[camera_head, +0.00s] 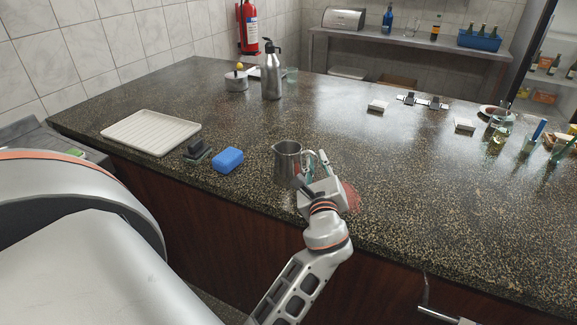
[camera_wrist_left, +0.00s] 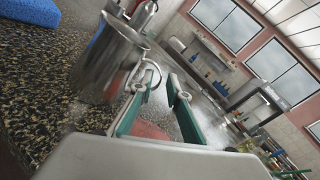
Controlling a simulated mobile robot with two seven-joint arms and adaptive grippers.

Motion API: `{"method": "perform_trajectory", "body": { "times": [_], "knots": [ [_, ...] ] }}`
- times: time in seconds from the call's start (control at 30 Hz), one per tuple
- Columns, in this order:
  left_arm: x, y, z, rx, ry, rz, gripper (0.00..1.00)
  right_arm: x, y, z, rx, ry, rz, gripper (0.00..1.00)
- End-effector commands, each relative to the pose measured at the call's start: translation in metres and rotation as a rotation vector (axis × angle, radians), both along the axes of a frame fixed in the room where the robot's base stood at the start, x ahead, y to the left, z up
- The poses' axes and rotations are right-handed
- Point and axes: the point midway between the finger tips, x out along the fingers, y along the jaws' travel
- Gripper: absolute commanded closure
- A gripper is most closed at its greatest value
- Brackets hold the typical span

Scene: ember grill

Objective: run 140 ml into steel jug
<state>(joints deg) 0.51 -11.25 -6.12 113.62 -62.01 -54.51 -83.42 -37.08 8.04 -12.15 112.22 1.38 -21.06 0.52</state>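The steel jug (camera_head: 287,165) stands upright on the speckled counter near its front edge. My left gripper (camera_head: 318,163) is just right of it, on the handle side, with its fingers apart. In the left wrist view the jug (camera_wrist_left: 108,62) is on the left, and its handle loop shows by the tip of the left finger of my gripper (camera_wrist_left: 160,85). Both green finger pads show with a gap and nothing clamped. Whether a finger touches the handle cannot be told. My right gripper is not seen.
A red patch (camera_head: 351,197) lies partly behind my gripper. A blue sponge (camera_head: 228,160), dark block (camera_head: 197,151) and white tray (camera_head: 151,132) are to the left. A steel flask (camera_head: 271,78) stands farther back.

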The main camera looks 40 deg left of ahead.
Motion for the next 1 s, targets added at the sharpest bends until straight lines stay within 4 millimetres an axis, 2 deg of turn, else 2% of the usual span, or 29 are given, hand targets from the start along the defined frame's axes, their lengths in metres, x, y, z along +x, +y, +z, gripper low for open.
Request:
{"method": "perform_trajectory", "body": {
  "times": [0.4, 0.53, 1.0],
  "knots": [
    [0.000, 0.000, 0.001, 0.001, -0.002, 0.000, 1.00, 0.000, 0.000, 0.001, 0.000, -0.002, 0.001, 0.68],
    [0.000, 0.000, 0.008, 0.000, -0.004, 0.000, 1.00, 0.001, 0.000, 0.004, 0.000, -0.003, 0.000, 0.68],
    [0.000, 0.000, 0.089, -0.001, -0.006, 0.001, 1.00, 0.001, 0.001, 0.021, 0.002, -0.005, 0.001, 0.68]
  ]
}}
